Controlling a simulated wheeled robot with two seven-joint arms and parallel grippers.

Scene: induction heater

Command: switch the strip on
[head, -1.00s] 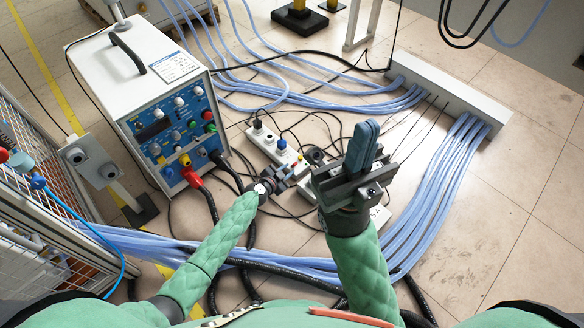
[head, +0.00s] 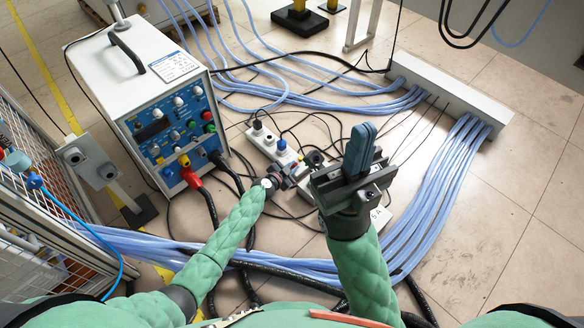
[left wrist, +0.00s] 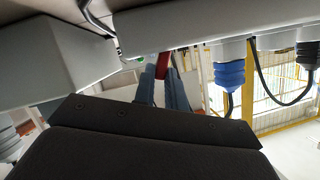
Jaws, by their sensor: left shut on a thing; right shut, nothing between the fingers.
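The white power strip (head: 259,138) lies on the floor in the middle of the head view, with a black and a blue plug in it. It also shows along the top of the left wrist view (left wrist: 190,32), with the blue plug (left wrist: 229,75). My left gripper (head: 298,173) is at the strip's near part; its fingers (left wrist: 162,90) are shut on a small red piece (left wrist: 163,65), seemingly the strip's switch, beside the strip's edge. A tiny green spot (left wrist: 140,58) shows there. My right gripper (head: 361,145) is shut and empty, right of the strip, hiding part of the area.
The blue-fronted heater unit (head: 150,110) stands left of the strip. Thin black cords lie around the strip. Pale blue hoses (head: 440,185) run along the right and across the front. A wire cage (head: 30,220) stands at far left. Floor at right is clear.

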